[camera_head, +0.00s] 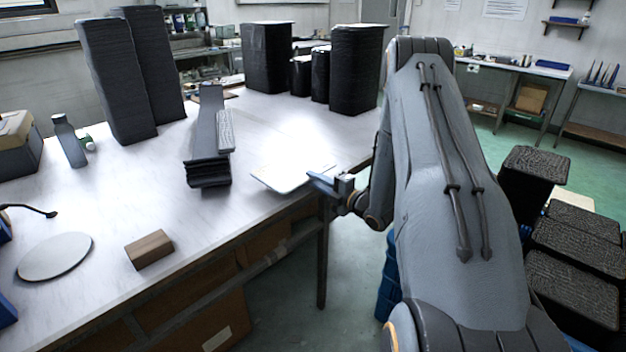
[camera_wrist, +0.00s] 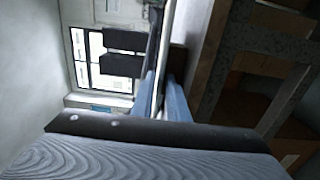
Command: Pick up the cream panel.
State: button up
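The cream panel (camera_head: 281,177) is a thin, pale, flat piece at the near right edge of the white table, with its right end beside my gripper (camera_head: 318,181). My gripper reaches in from the right, with its blue-grey fingers level with the panel. In the wrist view, the two blue fingers (camera_wrist: 162,92) lie on either side of a thin, pale strip (camera_wrist: 158,68), which looks like the panel seen edge-on. The gap between the fingers is narrow. I cannot tell whether both fingers press on the panel.
A stack of dark grey trays (camera_head: 208,170) stands left of the panel. A wooden block (camera_head: 149,249) and a round grey disc (camera_head: 55,257) lie at the front left. Tall dark stacks (camera_head: 118,85) stand farther back. Black crates (camera_head: 575,285) stand on the floor at right.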

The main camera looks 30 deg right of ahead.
grip_shut()
dwell(1.1)
notch_tip(320, 180, up, 2)
jog(key=shift+r+p, duration=0.25)
jog(key=shift+p, duration=0.5)
jog(key=s+d+r+p, duration=0.2)
jog(key=s+r+p, duration=0.2)
jog(key=s, duration=0.3)
jog(key=shift+s+d+p, duration=0.25)
jog(key=shift+d+p, duration=0.1)
jog(key=shift+d, duration=0.05)
